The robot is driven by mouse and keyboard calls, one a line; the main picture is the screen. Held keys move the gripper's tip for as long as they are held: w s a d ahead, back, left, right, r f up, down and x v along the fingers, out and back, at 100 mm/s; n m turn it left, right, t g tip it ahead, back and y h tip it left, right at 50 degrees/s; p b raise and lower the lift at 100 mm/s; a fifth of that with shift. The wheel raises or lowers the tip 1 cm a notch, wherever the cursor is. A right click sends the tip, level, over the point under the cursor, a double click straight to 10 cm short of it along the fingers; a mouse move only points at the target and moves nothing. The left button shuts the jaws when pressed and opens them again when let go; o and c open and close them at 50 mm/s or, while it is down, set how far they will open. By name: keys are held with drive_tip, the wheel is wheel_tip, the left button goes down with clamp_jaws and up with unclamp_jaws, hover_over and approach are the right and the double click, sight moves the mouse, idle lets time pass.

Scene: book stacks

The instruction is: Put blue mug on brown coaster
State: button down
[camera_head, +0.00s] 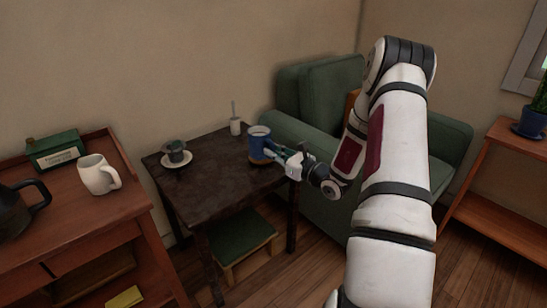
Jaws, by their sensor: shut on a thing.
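The blue mug (258,141) is upright at the right back part of the dark side table (215,183). My gripper (276,154) reaches in from the right and is shut on the mug's right side. The brown coaster (257,161) shows as a thin brown edge directly under the mug. The mug hides most of it. Whether the mug's base touches the coaster or hangs just above it, I cannot tell.
A dark cup on a saucer (177,161) and a small white pot (235,126) stand on the same table. A green armchair (310,115) is close behind my arm. A wooden cabinet at left holds a white mug (97,175). The table's front is clear.

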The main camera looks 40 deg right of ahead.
drive_tip(key=shift+w+d+f+b, duration=0.7)
drive_tip(key=shift+w+d+f, duration=0.15)
drive_tip(key=shift+w+f, duration=0.15)
drive_tip(key=shift+w+d+f+b, duration=0.7)
drive_tip(key=shift+w+d+f, duration=0.1)
drive_tip(key=shift+w+f, duration=0.15)
drive_tip(key=shift+f, duration=0.15)
drive_tip(key=c, duration=1.7)
unclamp_jaws()
drive_tip(key=shift+o, duration=0.2)
